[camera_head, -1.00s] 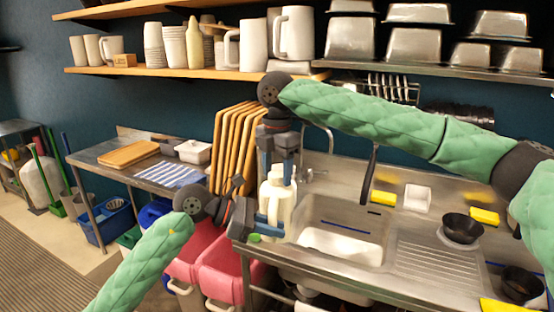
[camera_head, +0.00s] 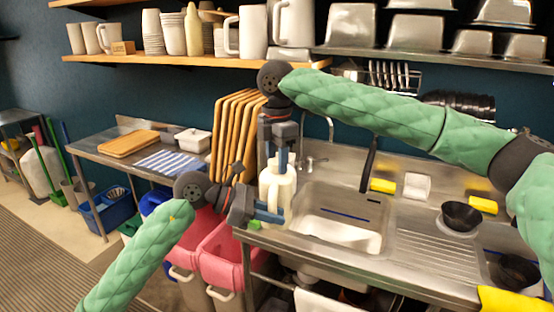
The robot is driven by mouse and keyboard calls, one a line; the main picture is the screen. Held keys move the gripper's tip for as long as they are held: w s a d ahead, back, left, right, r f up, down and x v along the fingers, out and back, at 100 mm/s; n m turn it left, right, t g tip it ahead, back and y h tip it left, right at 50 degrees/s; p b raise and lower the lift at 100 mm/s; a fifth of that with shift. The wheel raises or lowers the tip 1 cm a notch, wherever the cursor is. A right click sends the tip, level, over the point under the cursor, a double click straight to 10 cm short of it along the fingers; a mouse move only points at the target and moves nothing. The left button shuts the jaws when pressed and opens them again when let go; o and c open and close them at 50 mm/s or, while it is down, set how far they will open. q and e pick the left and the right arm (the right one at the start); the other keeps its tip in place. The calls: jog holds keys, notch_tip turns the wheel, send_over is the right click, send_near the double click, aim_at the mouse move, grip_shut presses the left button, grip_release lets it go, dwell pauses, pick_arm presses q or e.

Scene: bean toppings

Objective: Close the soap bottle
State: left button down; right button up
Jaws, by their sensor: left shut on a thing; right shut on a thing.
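The soap bottle (camera_head: 279,186) is a cream-white jug with a handle, upright at the left edge of the sink counter. My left gripper (camera_head: 268,213) is shut on its lower body from the left. My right gripper (camera_head: 276,160) points down from above and is shut at the bottle's top. Its fingers hide the bottle's mouth, so I cannot tell whether a cap is between them. A small green piece (camera_head: 254,225) lies on the counter beside the bottle, close to my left gripper.
The sink basin (camera_head: 345,233) is right of the bottle. Wooden boards (camera_head: 229,130) stand behind it. Red bins (camera_head: 222,258) are below the counter's left edge. Yellow sponges (camera_head: 383,185) and a black bowl (camera_head: 461,217) are farther right. A shelf (camera_head: 170,65) runs overhead.

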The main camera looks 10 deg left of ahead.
jog(key=m, duration=1.2)
jog(key=shift+m, duration=0.3)
jog(key=m, duration=0.4)
jog(key=o, duration=1.2)
jog(key=shift+c, duration=0.2)
notch_tip(320, 180, up, 12)
jog(key=shift+w, duration=0.1)
